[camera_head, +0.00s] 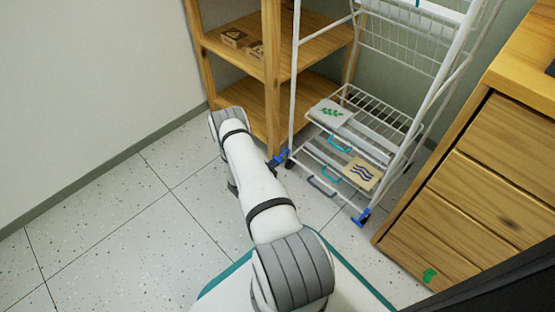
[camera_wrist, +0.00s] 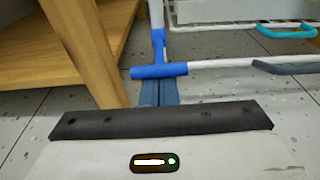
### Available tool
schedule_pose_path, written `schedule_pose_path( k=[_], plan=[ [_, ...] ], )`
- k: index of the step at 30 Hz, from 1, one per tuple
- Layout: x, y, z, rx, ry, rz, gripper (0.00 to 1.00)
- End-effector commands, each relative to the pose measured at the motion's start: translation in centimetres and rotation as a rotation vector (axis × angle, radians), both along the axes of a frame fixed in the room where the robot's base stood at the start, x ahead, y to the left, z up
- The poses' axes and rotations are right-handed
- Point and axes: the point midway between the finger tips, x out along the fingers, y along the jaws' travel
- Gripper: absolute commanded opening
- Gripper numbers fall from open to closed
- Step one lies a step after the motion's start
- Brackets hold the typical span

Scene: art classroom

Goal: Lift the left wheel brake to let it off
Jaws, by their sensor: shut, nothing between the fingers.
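The white wire rack (camera_head: 296,75) stands on small wheels between a wooden shelf and drawers. Its left foot has a blue brake fitting (camera_head: 278,160), partly behind my arm in the head view. In the wrist view this blue fitting (camera_wrist: 158,71) spans the foot of the white post, joined to the low rail. My gripper (camera_wrist: 158,92) shows as two narrow bluish fingers, closed together and empty, just in front of the fitting. Whether they touch it, or are under it, I cannot tell.
The open wooden shelf (camera_head: 272,90) stands close to the left of the foot. A blue brake (camera_head: 362,217) is at the right foot. Wooden drawers (camera_head: 470,190) stand at right. The floor at left is clear.

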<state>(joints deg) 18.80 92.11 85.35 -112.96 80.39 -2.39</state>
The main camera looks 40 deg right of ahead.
Motion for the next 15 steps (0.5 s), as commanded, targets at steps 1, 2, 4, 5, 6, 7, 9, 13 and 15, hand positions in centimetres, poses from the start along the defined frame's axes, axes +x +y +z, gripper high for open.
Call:
schedule_pose_path(
  k=[1, 2, 4, 5, 6, 7, 9, 13, 15],
  plan=[
    [0.0, -0.1, 0.3, 0.000, 0.000, 0.000, 0.00],
    [0.0, -0.1, 0.4, 0.000, 0.000, 0.000, 0.00],
    [0.0, -0.2, 0.6, 0.000, 0.000, 0.000, 0.00],
    [0.0, -0.2, 0.6, 0.000, 0.000, 0.000, 0.00],
    [0.0, -0.2, 0.8, 0.000, 0.000, 0.000, 0.00],
    [0.0, -0.3, 0.9, -0.001, 0.000, 0.000, 0.00],
    [0.0, -0.3, 1.1, -0.001, -0.001, 0.000, 0.00],
    [0.0, -0.5, 1.4, -0.001, -0.001, -0.001, 0.00],
    [0.1, -0.6, 1.7, -0.001, -0.001, -0.001, 0.00]
  ],
)
